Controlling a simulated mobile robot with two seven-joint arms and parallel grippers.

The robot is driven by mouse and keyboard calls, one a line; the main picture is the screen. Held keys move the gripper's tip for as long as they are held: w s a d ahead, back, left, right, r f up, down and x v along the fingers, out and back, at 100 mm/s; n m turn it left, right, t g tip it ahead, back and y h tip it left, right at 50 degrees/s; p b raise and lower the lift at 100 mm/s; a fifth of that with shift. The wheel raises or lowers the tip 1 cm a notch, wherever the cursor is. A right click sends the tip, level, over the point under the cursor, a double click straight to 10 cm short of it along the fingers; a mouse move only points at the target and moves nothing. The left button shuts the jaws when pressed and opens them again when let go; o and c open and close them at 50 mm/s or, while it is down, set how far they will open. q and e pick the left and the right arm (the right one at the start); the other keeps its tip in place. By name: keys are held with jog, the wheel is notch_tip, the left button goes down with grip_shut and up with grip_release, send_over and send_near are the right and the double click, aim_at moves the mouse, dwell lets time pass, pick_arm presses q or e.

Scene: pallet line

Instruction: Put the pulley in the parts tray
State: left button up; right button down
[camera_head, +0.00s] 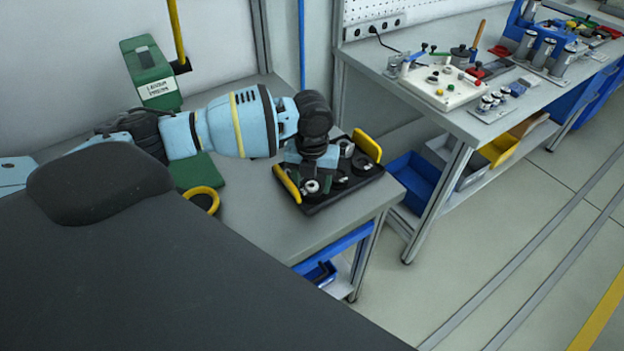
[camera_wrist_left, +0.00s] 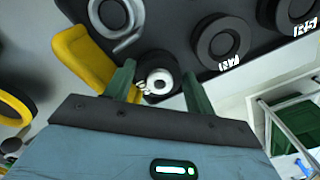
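The parts tray (camera_head: 317,207) is black with a yellow handle at each end, near the front edge of the nearer bench; its dark floor also shows in the wrist view (camera_wrist_left: 178,41). My left gripper (camera_head: 309,178) points down over the tray's near-left part. In the wrist view, a small dark round part with a pale hub, apparently the pulley (camera_wrist_left: 157,61), lies between the green fingertips of my left gripper (camera_wrist_left: 158,78). Narrow gaps or contact at its sides cannot be told apart, nor whether it rests on the tray. My right gripper is out of view.
Black rings (camera_wrist_left: 221,43) and a metal clamp ring (camera_wrist_left: 116,16) occupy the tray. A green box (camera_head: 147,67) and a yellow ring (camera_head: 203,200) are on the left. A second bench (camera_head: 425,107) holds many parts, with bins beneath. The near bench's front corner (camera_head: 352,215) is clear.

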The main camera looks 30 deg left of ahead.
pick_arm(q)
notch_tip(320, 180, up, 12)
jog(key=shift+r+p, duration=0.15)
jog(key=shift+p, duration=0.15)
dwell(0.4)
